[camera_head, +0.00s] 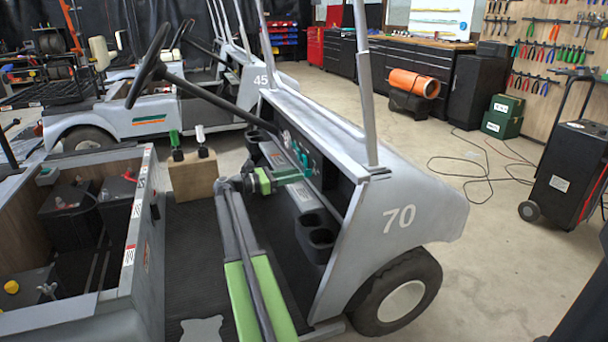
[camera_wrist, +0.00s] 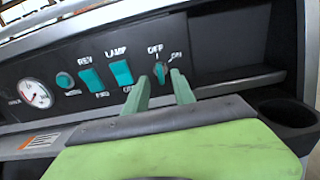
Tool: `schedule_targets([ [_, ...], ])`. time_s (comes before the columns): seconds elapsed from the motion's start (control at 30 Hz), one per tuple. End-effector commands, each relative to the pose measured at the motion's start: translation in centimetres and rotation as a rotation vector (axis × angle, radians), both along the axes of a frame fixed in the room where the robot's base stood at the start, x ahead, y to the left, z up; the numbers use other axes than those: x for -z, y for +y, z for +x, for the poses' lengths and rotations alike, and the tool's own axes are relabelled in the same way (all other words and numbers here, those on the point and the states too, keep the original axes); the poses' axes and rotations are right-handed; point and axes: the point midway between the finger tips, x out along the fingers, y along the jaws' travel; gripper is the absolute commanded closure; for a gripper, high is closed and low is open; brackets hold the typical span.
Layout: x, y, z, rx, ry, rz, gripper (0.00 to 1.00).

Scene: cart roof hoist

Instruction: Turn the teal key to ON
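The teal key (camera_wrist: 160,72) is on the dark dash panel (camera_wrist: 215,50) in the wrist view, under the OFF and ON labels. It stands nearly upright, pointing toward OFF. My gripper (camera_wrist: 160,78) is open, with one green finger on each side of the key. The key shows in the gap between the fingertips. I cannot tell whether either finger touches it. In the head view my gripper (camera_head: 302,173) reaches the dash of the grey cart numbered 70 (camera_head: 400,218), and the key cannot be made out clearly there.
Left of the key are teal LAMP (camera_wrist: 121,72) and REV/FWD (camera_wrist: 91,79) rocker switches, a round teal knob (camera_wrist: 65,80) and a gauge (camera_wrist: 36,93). A cup holder (camera_wrist: 288,112) is at right.

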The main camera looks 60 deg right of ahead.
Motion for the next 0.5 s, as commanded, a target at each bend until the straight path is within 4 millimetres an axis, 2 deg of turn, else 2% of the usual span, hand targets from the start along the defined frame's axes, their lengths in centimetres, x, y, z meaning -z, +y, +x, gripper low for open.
schedule_targets([
  [0.1, 0.0, -1.7, -1.3, 0.001, 0.000, 0.000, 0.69],
  [0.2, 0.0, -2.6, -1.9, 0.002, 0.000, 0.000, 0.69],
  [0.5, 0.0, -3.1, -2.3, 0.001, 0.000, 0.000, 0.69],
])
